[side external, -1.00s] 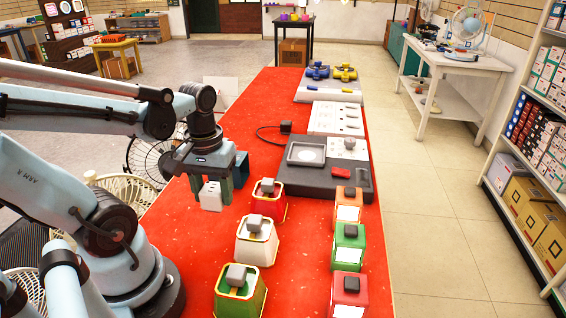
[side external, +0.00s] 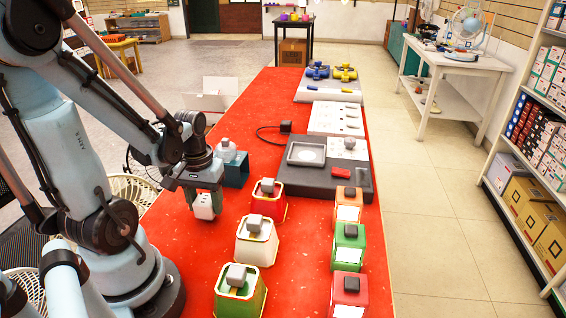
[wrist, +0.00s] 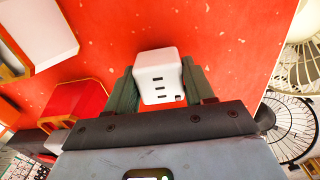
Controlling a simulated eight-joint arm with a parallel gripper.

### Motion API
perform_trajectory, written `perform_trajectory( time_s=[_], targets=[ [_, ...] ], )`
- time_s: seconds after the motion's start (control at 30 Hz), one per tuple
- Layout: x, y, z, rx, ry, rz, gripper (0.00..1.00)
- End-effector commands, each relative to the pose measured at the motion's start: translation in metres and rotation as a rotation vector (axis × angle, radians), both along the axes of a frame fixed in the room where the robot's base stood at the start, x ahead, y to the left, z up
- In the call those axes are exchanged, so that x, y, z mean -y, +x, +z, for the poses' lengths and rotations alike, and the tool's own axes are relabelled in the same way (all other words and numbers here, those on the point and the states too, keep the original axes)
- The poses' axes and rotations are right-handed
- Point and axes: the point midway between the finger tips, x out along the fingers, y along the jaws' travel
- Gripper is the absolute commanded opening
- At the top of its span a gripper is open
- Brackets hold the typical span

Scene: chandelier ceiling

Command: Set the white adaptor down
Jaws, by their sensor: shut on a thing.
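The white adaptor (side external: 204,206) is a small white block with dark slots in its face. My gripper (side external: 205,200) is shut on it, with a green finger on each side. In the wrist view the adaptor (wrist: 158,76) sits between the two fingers (wrist: 160,88), its slotted face toward the camera. It is low over the left part of the red table (side external: 300,240). I cannot tell whether its underside touches the table.
A red box (side external: 268,198), a white box (side external: 256,240) and a green box (side external: 240,290) stand right of my gripper. A blue stand with a clear bottle (side external: 228,150) is just behind it. Bare red table lies in front of the adaptor.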

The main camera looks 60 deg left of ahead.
Motion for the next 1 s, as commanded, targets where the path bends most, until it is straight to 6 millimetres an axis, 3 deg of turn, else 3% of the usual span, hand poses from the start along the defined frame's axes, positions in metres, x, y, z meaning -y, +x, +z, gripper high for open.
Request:
perform_trajectory(
  time_s=[0.57, 0.6, 0.73, 1.0],
  targets=[
    [0.0004, -0.0002, -0.0099, 0.0, 0.0, 0.0, 0.22],
    [0.0003, -0.0001, -0.0101, 0.0, 0.0, 0.0, 0.56],
    [0.0004, -0.0002, -0.0099, 0.0, 0.0, 0.0, 0.76],
    [0.0004, -0.0002, -0.0097, 0.0, 0.0, 0.0, 0.79]
  ],
)
